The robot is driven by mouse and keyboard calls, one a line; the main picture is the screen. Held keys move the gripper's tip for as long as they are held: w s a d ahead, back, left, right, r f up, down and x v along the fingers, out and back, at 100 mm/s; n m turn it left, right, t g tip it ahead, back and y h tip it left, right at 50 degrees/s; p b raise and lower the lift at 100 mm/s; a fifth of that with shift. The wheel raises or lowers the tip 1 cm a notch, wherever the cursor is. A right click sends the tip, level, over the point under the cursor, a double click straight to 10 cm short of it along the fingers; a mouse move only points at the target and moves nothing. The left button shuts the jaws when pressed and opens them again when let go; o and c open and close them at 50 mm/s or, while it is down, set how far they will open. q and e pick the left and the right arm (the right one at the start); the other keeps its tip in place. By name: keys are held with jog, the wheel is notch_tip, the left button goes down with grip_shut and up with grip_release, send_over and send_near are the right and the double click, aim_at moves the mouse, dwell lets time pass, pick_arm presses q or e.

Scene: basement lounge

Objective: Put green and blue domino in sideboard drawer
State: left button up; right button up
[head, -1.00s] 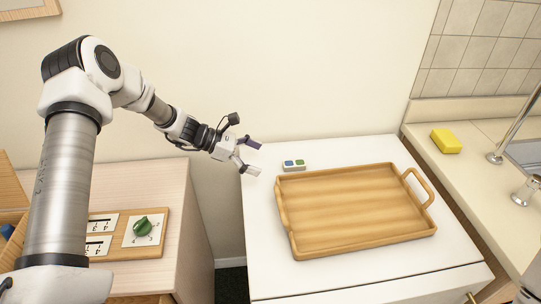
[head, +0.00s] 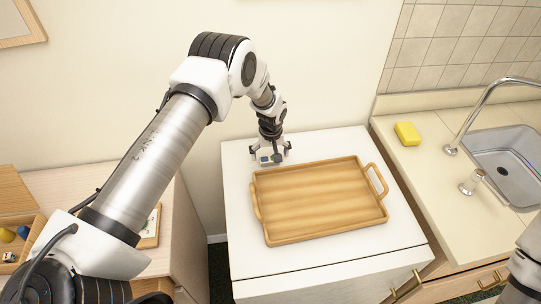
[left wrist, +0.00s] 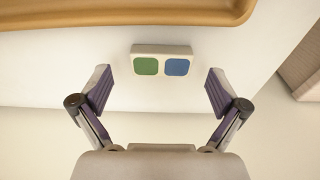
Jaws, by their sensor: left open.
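The green and blue domino (left wrist: 162,60) is a small white block with one green and one blue square. It lies flat on the white cabinet top (head: 237,205), behind the wooden tray. In the head view my left gripper (head: 270,157) points down over it and partly hides it. In the left wrist view my left gripper (left wrist: 160,86) is open, with one finger to each side of the domino and apart from it. The pale wood sideboard (head: 185,225) is at the left, with an open drawer (head: 38,228) at the picture's left edge. My right gripper is out of view.
The wooden tray (head: 318,200) with raised handles takes up much of the cabinet top. A yellow sponge (head: 407,133) and a sink (head: 505,160) are on the right counter. A gap separates sideboard and cabinet. The open drawer holds a few small coloured things.

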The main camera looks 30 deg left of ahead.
pick_arm(q)
jog(key=shift+a+f, duration=0.1)
jog(key=shift+f, duration=0.6)
jog(key=c, duration=1.1)
